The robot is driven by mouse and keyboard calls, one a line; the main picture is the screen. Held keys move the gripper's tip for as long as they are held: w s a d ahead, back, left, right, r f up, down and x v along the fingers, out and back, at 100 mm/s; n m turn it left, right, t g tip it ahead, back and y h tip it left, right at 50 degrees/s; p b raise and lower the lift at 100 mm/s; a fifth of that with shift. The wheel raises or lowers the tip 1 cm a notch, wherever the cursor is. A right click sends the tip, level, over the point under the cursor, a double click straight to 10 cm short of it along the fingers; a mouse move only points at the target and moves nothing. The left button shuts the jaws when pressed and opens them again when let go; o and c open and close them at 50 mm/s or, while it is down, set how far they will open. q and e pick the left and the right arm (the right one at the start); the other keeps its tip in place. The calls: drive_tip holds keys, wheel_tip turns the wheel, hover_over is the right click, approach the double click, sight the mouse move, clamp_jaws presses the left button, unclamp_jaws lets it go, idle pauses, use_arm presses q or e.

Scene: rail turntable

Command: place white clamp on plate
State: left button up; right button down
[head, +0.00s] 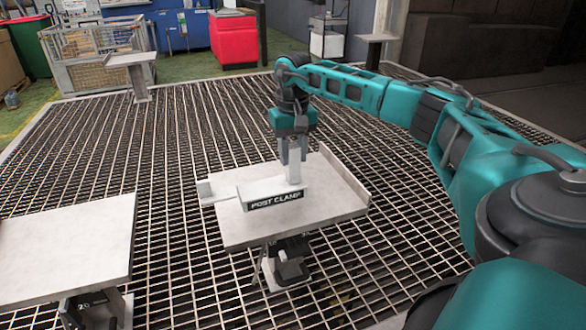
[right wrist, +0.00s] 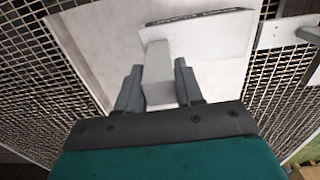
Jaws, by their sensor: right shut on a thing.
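My right gripper (head: 294,150) points down and is shut on the clamp's post. In the right wrist view the fingers (right wrist: 157,90) sit on both sides of the post, with the clamp body (right wrist: 215,40) beyond. My left gripper is not in view.
Another flat plate (head: 65,245) stands at the lower left. A small stand (head: 133,65), a wire crate (head: 95,55) and a red bin (head: 233,38) are at the back. The plate has a raised lip (head: 345,175) on its right side. Metal grating (head: 170,130) surrounds the stands.

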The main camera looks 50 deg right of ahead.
sight(293, 167)
drive_tip(key=shift+f+b, duration=0.3)
drive_tip(key=shift+f, duration=1.7)
drive_tip(key=shift+f, duration=0.15)
drive_tip(key=c, duration=1.1)
unclamp_jaws()
drive_tip(key=o, duration=0.4)
